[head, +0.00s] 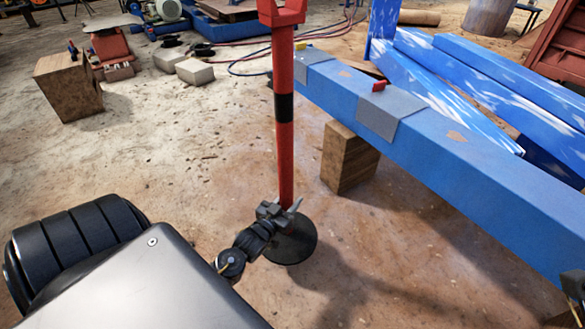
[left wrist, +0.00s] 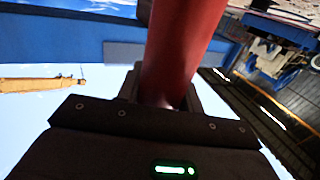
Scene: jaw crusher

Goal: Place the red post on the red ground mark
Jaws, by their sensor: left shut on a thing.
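The red post (head: 284,165) stands roughly upright in the middle of the head view, with a black band, a red head at the top edge and a round black base (head: 291,240). My left gripper (head: 280,210) is shut on the post low down, just above the base. The post also fills the middle of the left wrist view (left wrist: 180,50), between the jaws. I cannot tell whether the base touches the ground. I see no red ground mark in either view. A dark part at the right edge of the head view seems to be my right gripper (head: 574,287), mostly cut off.
A long blue beam (head: 440,150) on a wooden block (head: 349,158) runs close to the right of the post. Blue and white panels (head: 455,95) lie behind it. A wooden crate (head: 68,88) and pale blocks (head: 194,71) stand back left. Bare ground lies left of the post.

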